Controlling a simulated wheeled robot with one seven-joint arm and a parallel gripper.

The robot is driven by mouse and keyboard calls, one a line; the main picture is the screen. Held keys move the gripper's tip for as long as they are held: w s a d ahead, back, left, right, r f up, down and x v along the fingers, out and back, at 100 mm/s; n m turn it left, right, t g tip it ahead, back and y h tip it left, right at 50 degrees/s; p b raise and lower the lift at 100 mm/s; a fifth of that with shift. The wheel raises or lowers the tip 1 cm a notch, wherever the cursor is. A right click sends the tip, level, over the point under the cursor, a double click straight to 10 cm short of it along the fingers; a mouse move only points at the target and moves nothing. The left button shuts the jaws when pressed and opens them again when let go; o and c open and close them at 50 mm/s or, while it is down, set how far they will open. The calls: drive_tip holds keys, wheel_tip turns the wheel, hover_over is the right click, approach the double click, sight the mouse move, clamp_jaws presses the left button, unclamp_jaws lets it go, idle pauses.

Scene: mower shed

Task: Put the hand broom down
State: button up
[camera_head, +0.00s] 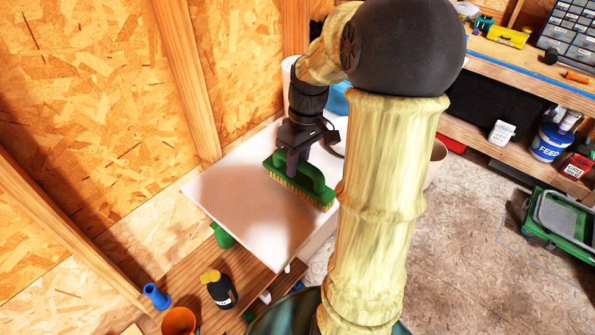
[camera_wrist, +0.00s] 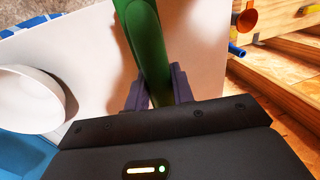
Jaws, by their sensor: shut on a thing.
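The hand broom (camera_head: 301,183) is green with pale bristles along its underside. My gripper (camera_head: 293,160) is shut on its green handle, and the broom is over the white tabletop (camera_head: 235,215). The bristles face down towards this surface; I cannot tell whether they touch it. In the wrist view the green handle (camera_wrist: 150,45) runs between the two dark fingers of my gripper (camera_wrist: 158,92). The white surface shows behind it. My arm hides the right part of the surface in the head view.
A black bottle with a yellow cap (camera_head: 221,290), a blue tube (camera_head: 157,296) and an orange pot (camera_head: 179,321) stand on the wooden bench at the lower left. A white round container (camera_wrist: 32,98) is near the gripper. Bare white surface lies left of the broom.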

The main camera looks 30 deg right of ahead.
sight(298, 175)
wheel_tip(298, 175, down, 4)
drive_tip(key=shift+r+p, duration=0.25)
drive_tip(key=shift+p, duration=0.25)
drive_tip(key=shift+f, duration=0.2)
drive_tip(key=o, duration=0.9)
drive_tip(key=shift+r, duration=0.1)
drive_tip(key=r+b, duration=0.1)
drive_tip(key=r, duration=0.3)
drive_tip(key=d+r+b, duration=0.1)
drive_tip(key=r, duration=0.3)
drive_tip(key=d+r+b, duration=0.1)
drive_tip(key=r, duration=0.3)
drive_tip(key=shift+w+d+b, duration=0.1)
drive_tip(key=shift+w+b, duration=0.2)
drive_tip(key=shift+w, duration=0.1)
drive_tip(key=shift+w, duration=0.1)
